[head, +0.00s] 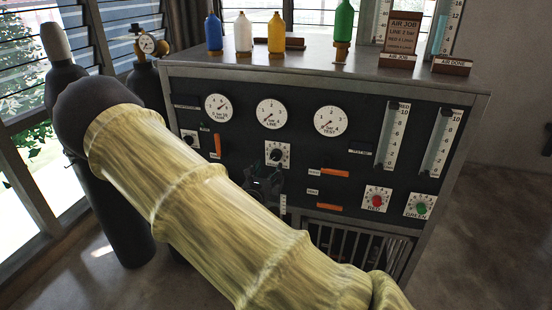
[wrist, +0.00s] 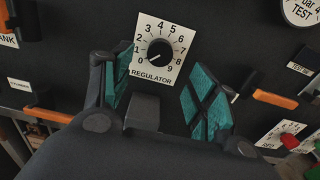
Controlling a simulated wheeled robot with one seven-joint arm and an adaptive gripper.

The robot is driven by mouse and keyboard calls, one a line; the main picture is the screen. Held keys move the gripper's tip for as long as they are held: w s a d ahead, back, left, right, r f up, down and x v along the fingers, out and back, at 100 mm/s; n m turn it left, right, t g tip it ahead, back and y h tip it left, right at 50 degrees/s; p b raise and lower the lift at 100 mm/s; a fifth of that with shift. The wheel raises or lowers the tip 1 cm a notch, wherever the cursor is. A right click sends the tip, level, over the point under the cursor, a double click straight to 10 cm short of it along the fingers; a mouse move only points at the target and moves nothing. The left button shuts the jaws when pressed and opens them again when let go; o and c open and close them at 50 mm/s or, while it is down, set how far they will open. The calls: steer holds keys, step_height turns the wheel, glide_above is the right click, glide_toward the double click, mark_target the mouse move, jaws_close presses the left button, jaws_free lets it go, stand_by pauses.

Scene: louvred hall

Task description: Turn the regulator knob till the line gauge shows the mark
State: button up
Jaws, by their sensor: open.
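The knob also shows in the head view (head: 277,154), below the line gauge (head: 271,113), a white dial whose thin needle seems to point lower left, near zero. I cannot make out a separate mark on it. My gripper (wrist: 157,72) is open and empty, its teal-padded fingers apart just below the knob, not around it. In the head view my gripper (head: 264,180) is dark and partly hidden by my sleeved arm.
The tank gauge (head: 217,107) and test gauge (head: 333,120) flank the line gauge. Orange-handled levers (head: 335,172), red (head: 376,200) and green (head: 421,208) knobs and flow tubes (head: 397,137) share the panel. Bottles and a sign (head: 402,36) reading "LINE 2 bar" stand on top.

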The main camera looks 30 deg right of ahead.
mark_target(275, 157)
steer(key=b+x, duration=0.1)
steer(key=x, duration=0.2)
steer(key=b+x, duration=0.2)
steer(key=x, duration=0.2)
steer(key=shift+f+b, duration=0.2)
steer(key=shift+b, duration=0.1)
steer(key=shift+w+d+r, duration=0.15)
steer(key=shift+w+d, duration=0.15)
steer(key=shift+w, duration=0.05)
steer(key=shift+d, duration=0.1)
steer(key=shift+w+d, duration=0.2)
steer(key=shift+w, duration=0.05)
jaws_close()
